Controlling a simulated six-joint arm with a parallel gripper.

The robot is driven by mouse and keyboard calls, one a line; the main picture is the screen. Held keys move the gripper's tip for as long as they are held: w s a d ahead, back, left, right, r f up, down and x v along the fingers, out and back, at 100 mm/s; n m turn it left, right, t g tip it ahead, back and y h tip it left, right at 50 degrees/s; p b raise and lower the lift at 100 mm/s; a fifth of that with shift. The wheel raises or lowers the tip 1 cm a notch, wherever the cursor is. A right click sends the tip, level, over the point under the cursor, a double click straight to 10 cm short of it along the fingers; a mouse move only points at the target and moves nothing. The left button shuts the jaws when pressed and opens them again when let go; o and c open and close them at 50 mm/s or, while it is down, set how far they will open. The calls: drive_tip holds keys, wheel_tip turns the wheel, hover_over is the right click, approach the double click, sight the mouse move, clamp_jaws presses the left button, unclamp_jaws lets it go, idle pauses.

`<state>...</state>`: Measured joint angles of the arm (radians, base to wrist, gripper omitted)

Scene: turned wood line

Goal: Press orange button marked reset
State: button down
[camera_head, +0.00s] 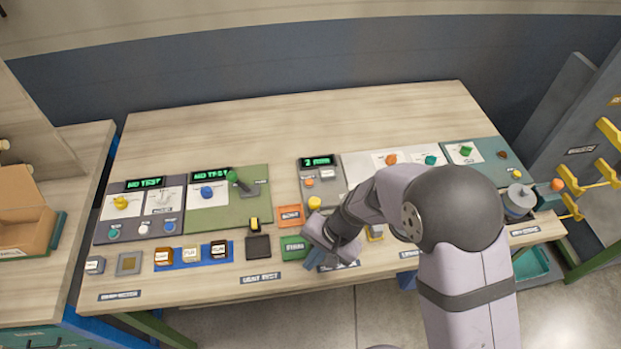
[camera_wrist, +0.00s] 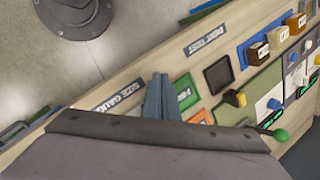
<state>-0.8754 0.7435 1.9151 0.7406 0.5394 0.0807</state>
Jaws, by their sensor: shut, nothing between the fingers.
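A small orange button (camera_head: 309,182) sits on the grey panel (camera_head: 335,190) with a green-lit display, in the middle of the bench in the head view. Another orange round piece (camera_head: 391,159) is on a white panel to its right. Their markings are too small to read. My gripper (camera_head: 312,262) is low over the front edge of the bench, nearer the front than the grey panel and apart from both orange pieces. Its blue-grey fingers (camera_wrist: 160,92) are shut and empty in the wrist view. Neither orange piece can be made out in the wrist view.
An orange tray (camera_head: 289,215), a green tray (camera_head: 293,247) and a dark tray (camera_head: 258,247) lie left of my gripper. A yellow knob (camera_head: 314,203) stands close behind it. Panels with knobs fill the bench's middle; its back strip is clear.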

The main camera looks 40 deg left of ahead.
sight(309, 183)
drive_tip(key=w+a+m+y, duration=0.1)
drive_tip(key=w+a, duration=0.1)
drive_tip(key=a, duration=0.1)
drive_tip(key=w+a+r+m+t, duration=0.1)
drive_tip(key=w+a, duration=0.1)
drive_tip(key=w+a+m+y, duration=0.1)
drive_tip(key=w+a+m, duration=0.1)
drive_tip(key=a, duration=0.1)
drive_tip(key=shift+a+r+t+y, duration=0.3)
drive_tip(key=shift+a+r+t, duration=0.05)
drive_tip(key=shift+t, duration=0.05)
drive_tip(key=w+a+r+m, duration=0.1)
drive_tip(key=w+a+r+m+t+y, duration=0.1)
drive_tip(key=w, duration=0.1)
drive_tip(key=w+a+r+m, duration=0.1)
drive_tip(key=a, duration=0.1)
drive_tip(key=shift+w+r+t, duration=0.1)
drive_tip(key=shift+w+t, duration=0.2)
drive_tip(key=w+a+r+m+t+y, duration=0.1)
drive_tip(key=w+r+m+t, duration=0.3)
drive_tip(key=w+m, duration=0.6)
drive_tip(key=shift+a+r, duration=0.65)
drive_tip(key=shift+r, duration=0.15)
drive_tip(key=shift+f, duration=0.15)
wheel_tip(309, 183, down, 8)
drive_tip(key=b, duration=0.8)
drive_tip(key=shift+f+b, duration=0.25)
drive_tip(key=shift+b, duration=0.05)
drive_tip(key=shift+f, duration=0.2)
